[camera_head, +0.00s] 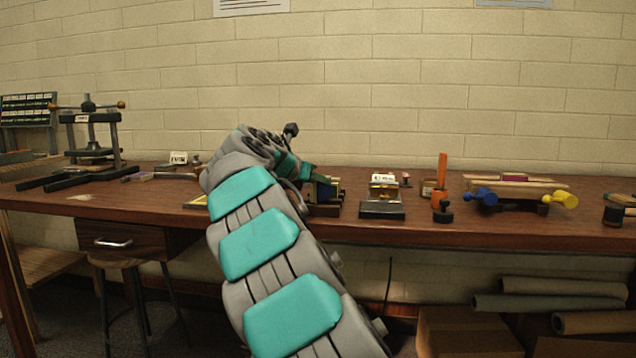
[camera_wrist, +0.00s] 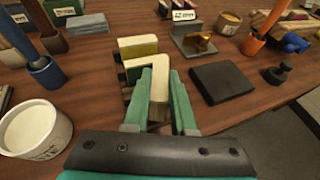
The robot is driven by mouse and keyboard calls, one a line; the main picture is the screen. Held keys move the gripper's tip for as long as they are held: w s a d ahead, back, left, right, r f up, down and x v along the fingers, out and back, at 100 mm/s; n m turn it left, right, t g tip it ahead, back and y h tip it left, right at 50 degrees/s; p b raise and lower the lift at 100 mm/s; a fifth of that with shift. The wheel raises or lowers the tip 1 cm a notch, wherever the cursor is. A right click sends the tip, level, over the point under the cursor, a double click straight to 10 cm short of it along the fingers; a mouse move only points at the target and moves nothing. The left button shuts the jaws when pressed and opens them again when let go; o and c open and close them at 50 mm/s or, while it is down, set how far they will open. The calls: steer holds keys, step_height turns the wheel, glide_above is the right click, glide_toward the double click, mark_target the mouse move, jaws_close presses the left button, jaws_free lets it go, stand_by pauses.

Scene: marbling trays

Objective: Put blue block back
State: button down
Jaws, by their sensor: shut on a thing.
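My gripper (camera_wrist: 160,74) points down at the table, its green fingers closed on the sides of a pale cream block (camera_wrist: 158,112). The block's lower part and its sides are hidden by the fingers, and I cannot tell whether it touches the table or a stand. In the head view my gripper (camera_head: 308,178) is partly hidden by my arm. An olive-yellow block (camera_wrist: 138,46) stands just beyond the fingers.
A dark flat slab (camera_wrist: 221,82) lies right of the fingers. A white tub (camera_wrist: 34,130) and a blue cup (camera_wrist: 47,72) stand to the left. An orange stick holder (camera_wrist: 253,44) and a dark weight (camera_wrist: 277,75) are at right.

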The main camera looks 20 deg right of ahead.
steer(key=shift+f, duration=0.15)
steer(key=c, duration=0.7)
jaws_free()
steer(key=shift+c, duration=0.2)
steer(key=v, duration=1.2)
